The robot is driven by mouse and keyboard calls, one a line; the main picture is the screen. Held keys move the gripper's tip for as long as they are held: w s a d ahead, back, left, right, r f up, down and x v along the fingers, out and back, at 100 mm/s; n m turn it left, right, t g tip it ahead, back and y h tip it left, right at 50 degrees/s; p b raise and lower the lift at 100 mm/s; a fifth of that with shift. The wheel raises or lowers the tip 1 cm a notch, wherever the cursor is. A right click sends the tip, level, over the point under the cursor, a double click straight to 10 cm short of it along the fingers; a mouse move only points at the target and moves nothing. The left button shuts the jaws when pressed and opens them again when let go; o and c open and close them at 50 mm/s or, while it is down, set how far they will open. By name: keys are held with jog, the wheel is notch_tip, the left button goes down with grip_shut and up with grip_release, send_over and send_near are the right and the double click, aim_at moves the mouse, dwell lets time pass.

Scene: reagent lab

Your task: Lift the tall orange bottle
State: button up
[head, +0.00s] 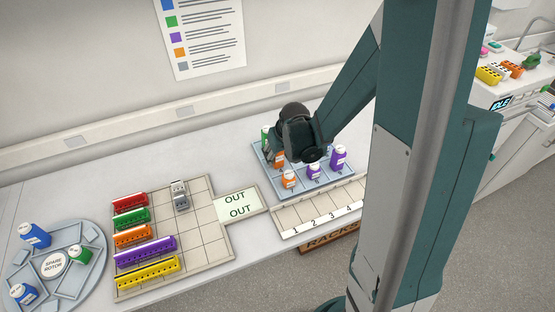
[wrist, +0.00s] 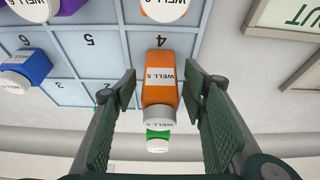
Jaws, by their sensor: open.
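The tall orange bottle (wrist: 160,82) stands on the blue numbered tray (wrist: 97,50). In the wrist view it is between my two fingers, with a gap on each side, its white cap toward the camera. My gripper (wrist: 163,90) is open and empty around it. In the head view the orange bottle (head: 279,159) is partly hidden by my dark gripper body (head: 300,133). A shorter orange bottle (head: 288,179) stands in front of it. A green bottle (wrist: 158,137) stands just beyond it in the wrist view.
Purple bottles (head: 338,158) share the tray, to the right. A numbered rack strip (head: 318,215) lies in front, and an OUT plate (head: 237,203) to its left. Coloured racks (head: 145,252) and a round rotor (head: 52,265) with bottles are farther left. The wall is behind.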

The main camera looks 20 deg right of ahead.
jog(key=shift+w+f, duration=0.2)
jog(key=shift+f, duration=0.35)
jog(key=c, duration=1)
